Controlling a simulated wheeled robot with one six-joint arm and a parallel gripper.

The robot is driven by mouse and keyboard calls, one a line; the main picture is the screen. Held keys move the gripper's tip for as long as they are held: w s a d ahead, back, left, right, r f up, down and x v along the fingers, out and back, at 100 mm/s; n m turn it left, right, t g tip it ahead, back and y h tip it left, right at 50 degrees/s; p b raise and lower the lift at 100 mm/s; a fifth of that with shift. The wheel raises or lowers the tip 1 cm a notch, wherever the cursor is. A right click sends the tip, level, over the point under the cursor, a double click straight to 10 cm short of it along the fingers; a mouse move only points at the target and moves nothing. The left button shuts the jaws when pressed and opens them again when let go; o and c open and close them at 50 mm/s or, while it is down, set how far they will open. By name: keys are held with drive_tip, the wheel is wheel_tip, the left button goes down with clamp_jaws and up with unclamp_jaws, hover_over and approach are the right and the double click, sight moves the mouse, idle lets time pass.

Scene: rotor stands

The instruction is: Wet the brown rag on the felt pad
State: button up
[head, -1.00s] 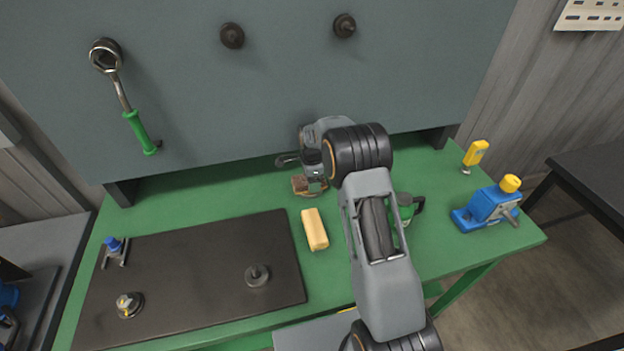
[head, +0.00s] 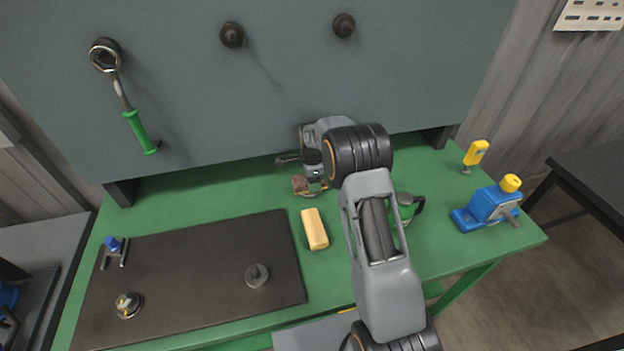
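A small brown, blocky thing (head: 301,185), perhaps the rag, shows at the back middle of the green bench, right by my gripper (head: 303,174). My gripper is partly hidden behind my own wrist. One finger shows above the brown thing and another at its right side. I cannot tell whether they touch or grip it, or whether it rests on the bench. No brown rag lies on the wide dark pad (head: 190,262) at the left, which may be the felt pad.
A pale yellow block (head: 315,229) lies right of the pad. A green can (head: 405,208) stands partly behind my arm. A blue device with a yellow cap (head: 490,204) and a yellow tool (head: 475,153) are at the right. Small metal parts (head: 257,275) stand on the pad. A grey panel (head: 270,80) rises behind.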

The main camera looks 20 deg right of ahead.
drive_tip(key=shift+r+p, duration=1.95)
drive_tip(key=shift+r, duration=1.55)
drive_tip(key=shift+f, duration=0.1)
